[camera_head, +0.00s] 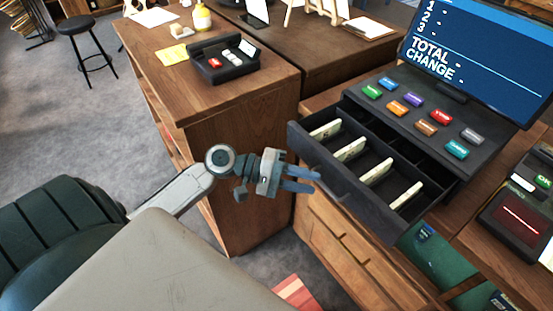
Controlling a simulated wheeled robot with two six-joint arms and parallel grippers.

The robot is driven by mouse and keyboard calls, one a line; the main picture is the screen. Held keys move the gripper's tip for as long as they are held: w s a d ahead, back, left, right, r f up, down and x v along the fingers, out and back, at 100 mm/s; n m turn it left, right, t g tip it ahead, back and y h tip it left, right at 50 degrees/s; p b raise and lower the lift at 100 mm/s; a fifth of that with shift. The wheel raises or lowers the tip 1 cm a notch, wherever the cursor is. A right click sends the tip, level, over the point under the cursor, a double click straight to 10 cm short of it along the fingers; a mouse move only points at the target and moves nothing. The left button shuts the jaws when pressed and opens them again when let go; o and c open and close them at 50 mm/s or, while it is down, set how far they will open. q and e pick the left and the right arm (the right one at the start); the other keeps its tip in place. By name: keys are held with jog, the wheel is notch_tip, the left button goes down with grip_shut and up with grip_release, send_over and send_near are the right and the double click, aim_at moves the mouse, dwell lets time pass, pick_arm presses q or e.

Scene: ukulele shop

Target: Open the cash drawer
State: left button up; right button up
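The cash drawer (345,188) is dark and stands pulled out from under the register (428,113), with several upright stacks of banknotes in its compartments. My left gripper (312,180) is just left of the drawer's front panel, close to its outer face. Its two bluish fingers point right, with a small gap between them. Nothing shows between the fingers. I cannot tell whether the fingertips touch the drawer front. My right gripper is not in view.
The register screen (480,50) stands above coloured keys. A card terminal (520,208) is at the right. A wooden counter (215,90) at the upper left bears an open black case (224,62). A black stool (78,28) stands on open grey carpet.

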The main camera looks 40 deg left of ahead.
pick_arm(q)
jog(key=b+v, duration=0.1)
jog(key=v, duration=0.6)
jog(key=shift+s+a, duration=0.15)
jog(key=shift+a, duration=0.1)
dwell(0.6)
